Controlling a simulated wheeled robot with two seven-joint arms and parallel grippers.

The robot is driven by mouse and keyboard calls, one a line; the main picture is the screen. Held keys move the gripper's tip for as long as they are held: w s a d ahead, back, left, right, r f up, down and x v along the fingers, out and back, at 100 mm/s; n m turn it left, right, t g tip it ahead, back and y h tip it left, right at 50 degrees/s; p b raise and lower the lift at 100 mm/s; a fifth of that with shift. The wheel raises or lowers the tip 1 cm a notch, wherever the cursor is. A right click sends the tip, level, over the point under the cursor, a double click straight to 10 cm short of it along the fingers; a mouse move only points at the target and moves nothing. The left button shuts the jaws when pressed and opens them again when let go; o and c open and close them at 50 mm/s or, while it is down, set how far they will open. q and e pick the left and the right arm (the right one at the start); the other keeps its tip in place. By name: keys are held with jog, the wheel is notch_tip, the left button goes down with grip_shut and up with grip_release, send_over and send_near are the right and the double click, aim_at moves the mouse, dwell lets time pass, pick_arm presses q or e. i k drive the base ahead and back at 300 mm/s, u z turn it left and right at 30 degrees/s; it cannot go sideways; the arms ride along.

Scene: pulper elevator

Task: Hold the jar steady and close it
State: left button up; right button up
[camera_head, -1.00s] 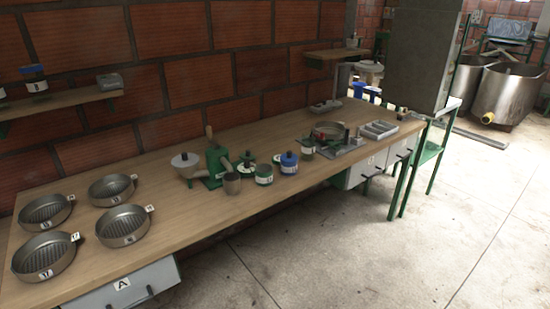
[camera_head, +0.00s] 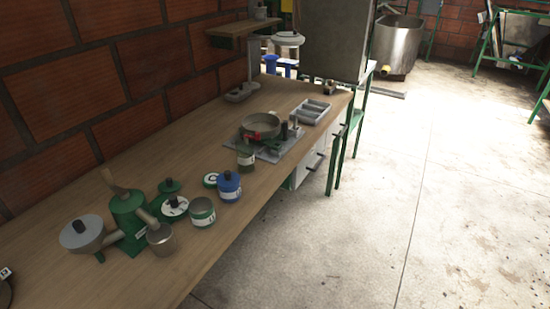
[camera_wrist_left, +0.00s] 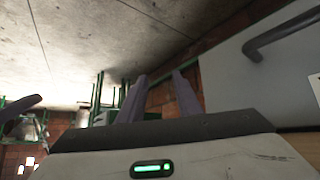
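A green jar (camera_head: 201,215) with a white label stands upright on the wooden table in the head view, its top looking open. Left of it is a green lid-like piece (camera_head: 175,208) with a white top and dark knob. An olive jar (camera_head: 246,155) stands farther back. My left gripper (camera_wrist_left: 158,80) shows only in the left wrist view, fingers apart and empty, away from the jars. My right gripper is not in view.
A green hand grinder (camera_head: 128,220) and a metal cup (camera_head: 160,240) stand left of the jars. A scale with a round pan (camera_head: 261,127) and a grey tray (camera_head: 309,112) are farther back. A drawer front (camera_wrist_left: 230,70) with a handle is close in the left wrist view.

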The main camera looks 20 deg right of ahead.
aim_at(245, 156)
jog(key=z, duration=0.55)
jog(key=i, duration=0.45)
jog(key=z, duration=0.45)
